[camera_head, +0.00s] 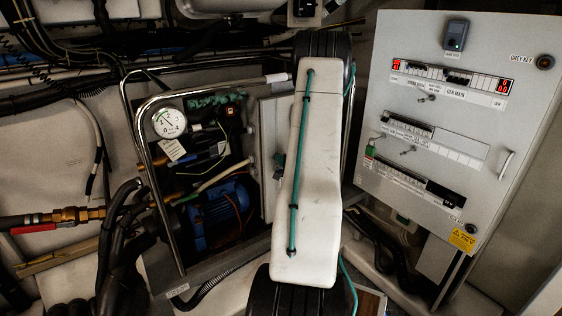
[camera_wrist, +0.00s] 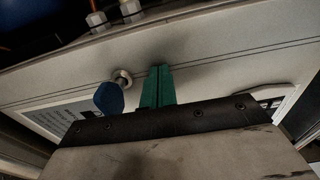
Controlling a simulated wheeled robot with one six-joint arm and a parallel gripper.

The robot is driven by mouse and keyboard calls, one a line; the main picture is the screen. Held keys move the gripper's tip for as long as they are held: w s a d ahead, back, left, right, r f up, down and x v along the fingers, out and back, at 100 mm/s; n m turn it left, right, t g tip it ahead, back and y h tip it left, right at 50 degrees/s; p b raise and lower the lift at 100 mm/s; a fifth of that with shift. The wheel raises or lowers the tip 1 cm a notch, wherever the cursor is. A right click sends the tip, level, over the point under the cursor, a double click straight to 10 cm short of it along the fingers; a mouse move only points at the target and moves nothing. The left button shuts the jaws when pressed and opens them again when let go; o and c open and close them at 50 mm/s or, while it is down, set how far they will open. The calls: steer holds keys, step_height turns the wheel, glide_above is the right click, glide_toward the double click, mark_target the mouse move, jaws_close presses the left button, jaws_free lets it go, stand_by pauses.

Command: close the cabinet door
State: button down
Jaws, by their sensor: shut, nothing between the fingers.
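My gripper shows in the wrist view, its green fingers (camera_wrist: 158,88) together and empty. The fingertips are at or just in front of a pale panel (camera_wrist: 215,58) crossed by dark seams; I cannot tell whether they touch it. A blue key or knob (camera_wrist: 110,98) on a round metal lock sits just left of the fingers. In the head view my arm hides the gripper. A pale upright panel (camera_head: 268,150), perhaps the cabinet door, stands beside the opening with the blue motor (camera_head: 215,212); my arm covers its right part.
A grey control cabinet (camera_head: 400,40) with rows of switches and red displays stands on the right. A bent metal rail (camera_head: 143,130) frames the opening on the left, near a white gauge (camera_head: 168,122). Black hoses (camera_head: 120,225) and a brass fitting (camera_head: 70,215) crowd the far left.

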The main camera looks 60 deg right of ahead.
steer(key=a, duration=1.1)
steer(key=shift+s+a, duration=0.3)
steer(key=shift+s, duration=0.15)
